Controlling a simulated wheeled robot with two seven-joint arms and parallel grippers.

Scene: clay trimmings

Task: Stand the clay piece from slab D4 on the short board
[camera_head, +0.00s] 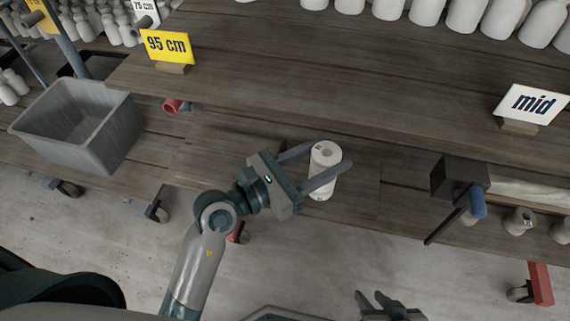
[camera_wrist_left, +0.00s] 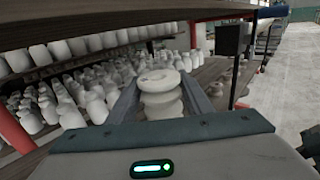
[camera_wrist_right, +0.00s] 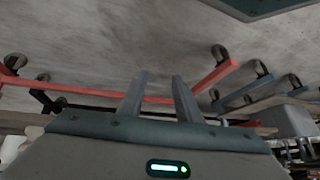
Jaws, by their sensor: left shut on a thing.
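A pale clay piece (camera_head: 323,172) stands upright between the fingers of my left gripper (camera_head: 325,158), above the lower wooden shelf. In the left wrist view the clay piece (camera_wrist_left: 160,84) has a round top and bulging rings, with a finger on either side; my left gripper (camera_wrist_left: 162,100) is shut on it. My right gripper (camera_head: 374,297) is low in the head view, away from the shelves. Its fingers are apart and empty in the right wrist view (camera_wrist_right: 160,76). I cannot tell which surface is the short board, and no D4 label is readable.
A grey bin (camera_head: 75,120) is at left. A dark bracket with a blue handle (camera_head: 477,203) stands right of the clay piece.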

